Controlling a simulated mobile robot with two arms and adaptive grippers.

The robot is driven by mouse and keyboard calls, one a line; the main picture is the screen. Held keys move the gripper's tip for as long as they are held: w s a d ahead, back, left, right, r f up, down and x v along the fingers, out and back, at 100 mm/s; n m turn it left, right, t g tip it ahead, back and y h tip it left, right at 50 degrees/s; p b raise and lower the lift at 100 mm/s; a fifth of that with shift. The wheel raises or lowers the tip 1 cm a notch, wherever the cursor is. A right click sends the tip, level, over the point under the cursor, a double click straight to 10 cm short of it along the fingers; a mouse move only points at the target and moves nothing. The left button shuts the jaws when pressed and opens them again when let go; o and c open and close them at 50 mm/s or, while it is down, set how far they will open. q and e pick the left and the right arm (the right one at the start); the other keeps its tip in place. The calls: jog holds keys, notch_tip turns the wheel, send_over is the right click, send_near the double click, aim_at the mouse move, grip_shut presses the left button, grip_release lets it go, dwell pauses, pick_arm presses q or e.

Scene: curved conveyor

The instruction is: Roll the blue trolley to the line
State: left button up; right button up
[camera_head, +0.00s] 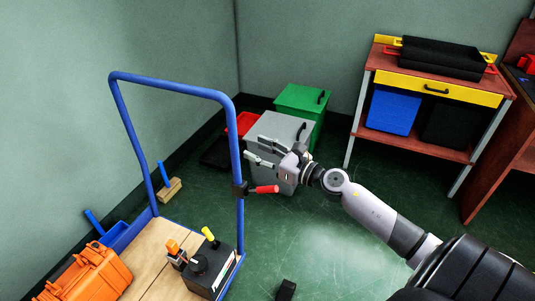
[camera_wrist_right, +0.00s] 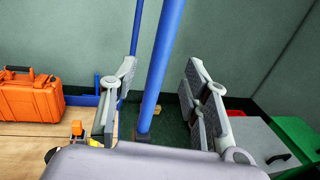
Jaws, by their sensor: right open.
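The blue trolley (camera_head: 179,86) stands at the left in the head view, with a tall blue tube handle and a wooden deck. A red-handled lever (camera_head: 266,189) is on its right upright. My right gripper (camera_head: 258,150) is just right of that upright, with its fingers pointing at it. In the right wrist view the blue upright (camera_wrist_right: 160,62) shows between the two spread fingers of my right gripper (camera_wrist_right: 160,100); I cannot tell how deep between them it is. The gripper is open and holds nothing. My left gripper is out of view. I see no floor line.
An orange case (camera_head: 95,272) and a black box (camera_head: 209,268) sit on the deck. Grey (camera_head: 285,130) and green (camera_head: 303,97) bins stand behind my right gripper. A workbench (camera_head: 435,88) is at the back right. Green floor (camera_head: 340,240) is open right of the trolley.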

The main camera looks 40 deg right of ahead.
jog(key=shift+v, duration=1.3)
